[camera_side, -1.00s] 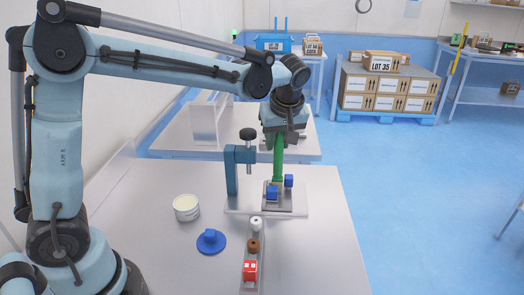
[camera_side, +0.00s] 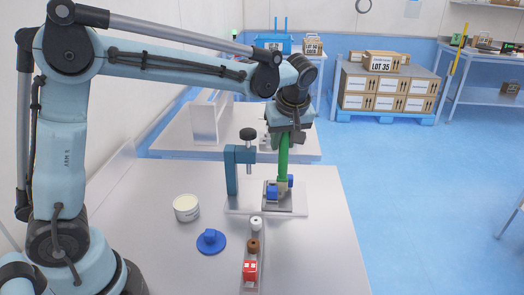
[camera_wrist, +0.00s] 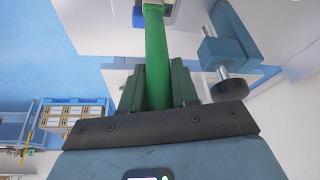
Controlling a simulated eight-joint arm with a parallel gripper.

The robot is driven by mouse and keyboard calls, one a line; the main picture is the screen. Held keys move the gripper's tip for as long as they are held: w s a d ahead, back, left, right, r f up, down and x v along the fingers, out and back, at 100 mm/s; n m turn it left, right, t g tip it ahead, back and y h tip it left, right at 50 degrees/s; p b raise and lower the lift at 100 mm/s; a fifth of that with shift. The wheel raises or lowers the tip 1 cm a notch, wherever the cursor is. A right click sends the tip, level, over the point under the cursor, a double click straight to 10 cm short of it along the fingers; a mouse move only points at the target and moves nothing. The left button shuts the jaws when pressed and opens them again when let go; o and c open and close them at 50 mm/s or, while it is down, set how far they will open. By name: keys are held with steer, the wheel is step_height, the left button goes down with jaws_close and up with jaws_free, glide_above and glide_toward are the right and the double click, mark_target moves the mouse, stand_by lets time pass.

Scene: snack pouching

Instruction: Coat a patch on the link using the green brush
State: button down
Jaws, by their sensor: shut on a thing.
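My gripper (camera_side: 285,138) is shut on the green brush (camera_side: 283,158), which points down. In the wrist view the green handle (camera_wrist: 156,55) runs between the two fingers of my gripper (camera_wrist: 158,85). The brush's pale lower end is down at the link, between two blue blocks (camera_side: 272,192) on a small grey plate (camera_side: 285,208). I cannot tell whether the bristles touch it, and the link itself is mostly hidden. The teal clamp (camera_side: 232,172) with a black knob stands just left of the brush, on the same pale base plate (camera_side: 240,210).
A white tub (camera_side: 187,208) and a blue lid with a knob (camera_side: 210,241) sit to the left on the table. A narrow rail in front holds a white piece (camera_side: 256,223), a brown piece (camera_side: 253,246) and a red block (camera_side: 250,271). The table's right side is clear.

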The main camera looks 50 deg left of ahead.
steer(key=shift+r, duration=0.15)
steer(key=shift+s+a+r, duration=0.2)
steer(key=shift+a+r, duration=0.05)
steer(key=shift+r, duration=5.7)
